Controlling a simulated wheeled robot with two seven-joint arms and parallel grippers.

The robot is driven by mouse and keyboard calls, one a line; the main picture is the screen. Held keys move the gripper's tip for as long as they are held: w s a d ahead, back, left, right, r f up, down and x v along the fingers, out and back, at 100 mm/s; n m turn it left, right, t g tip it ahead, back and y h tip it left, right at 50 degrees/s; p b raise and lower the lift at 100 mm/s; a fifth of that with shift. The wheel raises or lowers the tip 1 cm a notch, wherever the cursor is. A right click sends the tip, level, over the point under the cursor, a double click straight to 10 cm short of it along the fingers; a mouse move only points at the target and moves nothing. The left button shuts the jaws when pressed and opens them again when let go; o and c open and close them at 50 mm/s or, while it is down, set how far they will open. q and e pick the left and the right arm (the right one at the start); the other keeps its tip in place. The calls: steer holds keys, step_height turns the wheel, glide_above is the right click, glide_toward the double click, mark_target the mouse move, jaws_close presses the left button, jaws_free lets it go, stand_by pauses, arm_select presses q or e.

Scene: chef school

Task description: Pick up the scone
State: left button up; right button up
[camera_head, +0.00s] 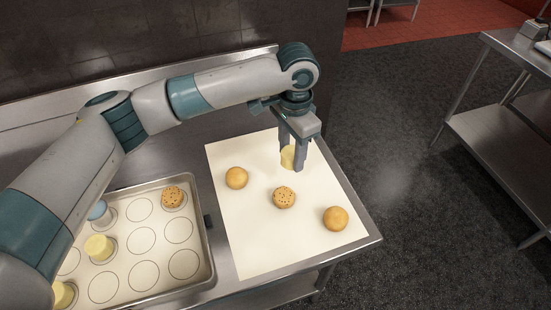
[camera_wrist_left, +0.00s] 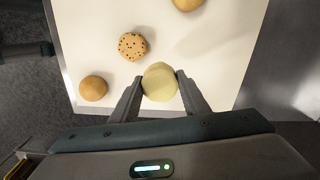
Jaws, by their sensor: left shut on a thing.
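The scone (camera_head: 288,157) is a pale yellow, short round piece over the far right part of the white sheet (camera_head: 240,245). My left gripper (camera_head: 294,158) comes down from above and is shut on the scone, one finger on each side. The left wrist view shows the scone (camera_wrist_left: 160,81) between the two fingertips. Whether it touches the sheet or hangs just above it I cannot tell. My right gripper is not in view.
A speckled cookie (camera_head: 284,197) and two plain golden buns, one left (camera_head: 236,178) and one right (camera_head: 335,218), lie on the sheet. A metal tray (camera_head: 209,262) with printed circles stands left, holding another speckled cookie (camera_head: 173,196) and pale yellow pieces (camera_head: 98,247).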

arm_select(q)
steer(key=s+d+r+b, duration=0.1)
steer(key=s+d+r, duration=0.2)
steer(key=d, duration=0.2)
steer(key=shift+r+b, duration=0.3)
steer(key=shift+r, duration=0.05)
